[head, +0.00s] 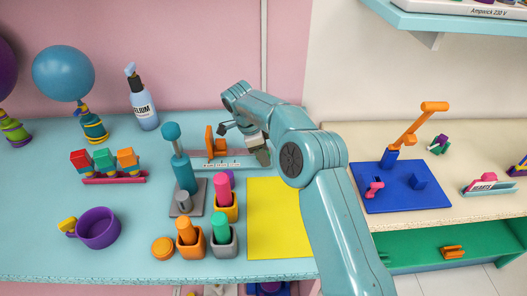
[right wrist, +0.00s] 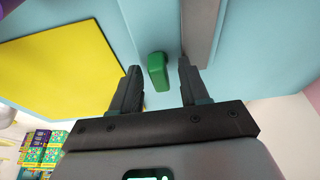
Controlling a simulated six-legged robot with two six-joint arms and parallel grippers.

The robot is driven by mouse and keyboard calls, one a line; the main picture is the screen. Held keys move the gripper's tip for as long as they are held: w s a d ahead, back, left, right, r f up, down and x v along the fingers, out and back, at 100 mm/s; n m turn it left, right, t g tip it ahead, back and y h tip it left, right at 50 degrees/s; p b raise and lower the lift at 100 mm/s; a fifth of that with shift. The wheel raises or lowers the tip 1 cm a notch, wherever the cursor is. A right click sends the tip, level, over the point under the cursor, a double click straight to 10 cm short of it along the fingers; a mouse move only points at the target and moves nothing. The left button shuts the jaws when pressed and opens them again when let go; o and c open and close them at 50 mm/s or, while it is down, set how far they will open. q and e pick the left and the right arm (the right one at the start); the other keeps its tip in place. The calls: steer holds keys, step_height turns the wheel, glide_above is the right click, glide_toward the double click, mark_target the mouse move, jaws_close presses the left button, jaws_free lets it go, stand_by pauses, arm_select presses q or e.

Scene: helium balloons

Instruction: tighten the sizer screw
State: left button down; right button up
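The balloon sizer is a grey base (head: 222,163) with a printed scale strip and orange uprights (head: 209,140), at the back of the blue table in the head view. My right gripper (head: 262,157) points down at its right end. In the right wrist view, a small green block-like piece (right wrist: 158,70), which may be the sizer screw, lies between the two open dark fingers (right wrist: 157,68), with gaps on both sides. A grey bar (right wrist: 199,30) runs beside it. The green piece is hidden in the head view. My left gripper is out of view.
A yellow sheet (head: 280,220) lies in front of the sizer. A blue plate (head: 400,195) is on the right-hand table.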

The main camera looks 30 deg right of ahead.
step_height(320, 180, up, 7)
steer(key=p, duration=0.5)
steer(key=shift+p, duration=0.35)
steer(key=shift+w+f, duration=0.1)
steer(key=shift+f, duration=0.05)
steer(key=shift+s, duration=0.2)
